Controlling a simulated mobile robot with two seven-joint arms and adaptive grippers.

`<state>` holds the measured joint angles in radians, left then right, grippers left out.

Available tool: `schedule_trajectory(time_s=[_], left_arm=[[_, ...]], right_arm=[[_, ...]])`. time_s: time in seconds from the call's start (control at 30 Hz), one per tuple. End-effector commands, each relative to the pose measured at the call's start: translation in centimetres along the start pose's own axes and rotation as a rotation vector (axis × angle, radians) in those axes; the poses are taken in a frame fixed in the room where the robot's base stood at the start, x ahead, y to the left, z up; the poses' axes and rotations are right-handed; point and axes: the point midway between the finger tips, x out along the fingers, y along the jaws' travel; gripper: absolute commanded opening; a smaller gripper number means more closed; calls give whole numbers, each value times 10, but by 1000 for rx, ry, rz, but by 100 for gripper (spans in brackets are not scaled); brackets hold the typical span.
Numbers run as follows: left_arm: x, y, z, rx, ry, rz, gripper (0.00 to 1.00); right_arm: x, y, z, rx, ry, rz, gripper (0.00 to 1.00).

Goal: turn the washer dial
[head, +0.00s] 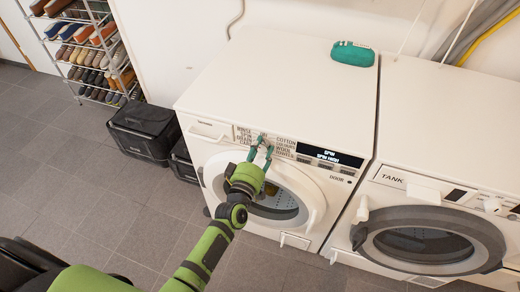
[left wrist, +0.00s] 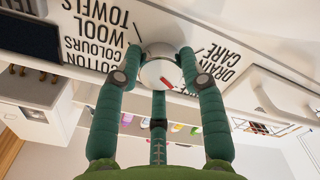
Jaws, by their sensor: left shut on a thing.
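The white washer (head: 275,80) stands in the middle of the head view, with its round door below the control panel. The dial (left wrist: 157,72) is a round silver knob with a red mark, among printed programme names in the left wrist view. My left gripper (head: 261,146) reaches up to the panel from below. In the left wrist view its green fingers (left wrist: 161,57) are shut on the dial, one on each side. The fingers hide most of the dial in the head view. The lit display (head: 330,156) right of it seems to read a spin setting. My right gripper is not in view.
A green soap-like object (head: 352,54) lies on the washer's top at the back. A second machine marked TANK (head: 425,205) stands close on the right. Black boxes (head: 143,130) and a shoe rack (head: 93,50) are on the left. The tiled floor in front is clear.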

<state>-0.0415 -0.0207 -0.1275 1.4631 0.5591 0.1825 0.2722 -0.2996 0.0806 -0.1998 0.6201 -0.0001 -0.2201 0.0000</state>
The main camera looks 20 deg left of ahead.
Motion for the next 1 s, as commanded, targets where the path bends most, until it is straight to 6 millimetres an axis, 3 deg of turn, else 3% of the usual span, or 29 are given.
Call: schedule_trajectory(time_s=[0.03,0.33,0.37,0.4,0.77,1.0], left_arm=[[-4,-4,10,-3,-25,-9,8],[-4,-3,11,-2,-26,-9,8],[-4,-3,11,-2,-26,-9,52],[-4,-3,11,-2,-25,-9,64],[-5,-2,5,-1,-13,-4,64],[-43,-2,6,-1,-15,-7,64]], right_arm=[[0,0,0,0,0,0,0],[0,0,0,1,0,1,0],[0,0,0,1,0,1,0],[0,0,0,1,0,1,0],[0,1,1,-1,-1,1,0],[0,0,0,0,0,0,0]])
